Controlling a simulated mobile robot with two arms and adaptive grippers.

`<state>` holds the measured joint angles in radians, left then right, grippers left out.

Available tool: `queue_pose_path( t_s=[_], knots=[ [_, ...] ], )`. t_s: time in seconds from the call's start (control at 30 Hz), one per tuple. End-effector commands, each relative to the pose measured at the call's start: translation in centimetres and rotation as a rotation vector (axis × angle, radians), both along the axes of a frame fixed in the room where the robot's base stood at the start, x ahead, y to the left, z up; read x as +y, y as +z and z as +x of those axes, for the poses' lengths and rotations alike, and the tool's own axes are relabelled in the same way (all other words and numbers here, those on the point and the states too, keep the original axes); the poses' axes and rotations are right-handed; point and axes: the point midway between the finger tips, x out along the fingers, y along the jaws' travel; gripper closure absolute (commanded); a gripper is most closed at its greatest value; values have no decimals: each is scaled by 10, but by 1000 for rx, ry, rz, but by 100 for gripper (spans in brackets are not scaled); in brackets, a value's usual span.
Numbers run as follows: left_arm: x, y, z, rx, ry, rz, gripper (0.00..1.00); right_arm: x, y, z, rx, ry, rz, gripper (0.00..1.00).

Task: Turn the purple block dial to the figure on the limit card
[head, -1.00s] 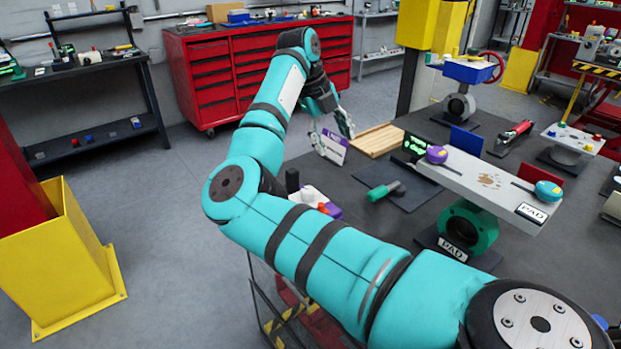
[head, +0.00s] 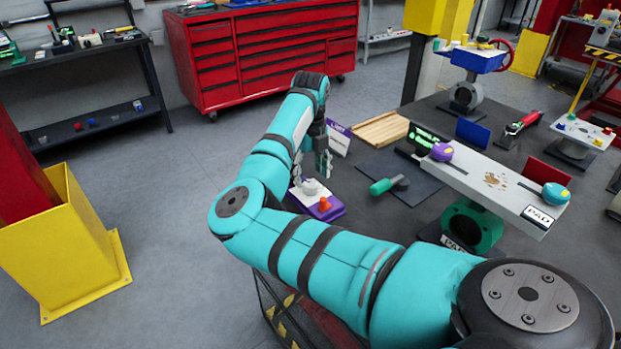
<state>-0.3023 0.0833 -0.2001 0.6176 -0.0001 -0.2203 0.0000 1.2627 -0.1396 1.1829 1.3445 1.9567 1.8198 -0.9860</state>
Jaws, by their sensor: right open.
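The purple block (head: 333,214) stands at the near left edge of the dark table. A pale round part, seemingly its dial (head: 311,187), and an orange knob (head: 325,204) show on top. My right gripper (head: 323,176) points down just above the block, close to the pale part, fingers apart. I cannot tell whether a finger touches it. A white card with a purple edge (head: 339,138), likely the limit card, stands upright behind the gripper. The gripper partly covers it, and its figure is too small to read. My left gripper is not in view.
A green-handled tool (head: 388,185) lies on a dark mat (head: 425,187) right of the block. A wooden tray (head: 380,130) lies behind. A grey plate (head: 487,180) with purple and teal knobs stands on a green valve (head: 473,225) at the right.

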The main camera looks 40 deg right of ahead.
Motion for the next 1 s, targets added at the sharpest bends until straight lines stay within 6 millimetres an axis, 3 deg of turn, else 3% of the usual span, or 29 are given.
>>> queue_pose_path(
  t_s=[0.2,0.57,1.0],
  knots=[
    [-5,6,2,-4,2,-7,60,0,-25,0,1,0,0,41],
    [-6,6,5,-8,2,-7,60,0,-31,0,-1,0,0,41],
    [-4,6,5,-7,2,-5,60,0,-31,0,-1,-1,-1,96]
  ],
)
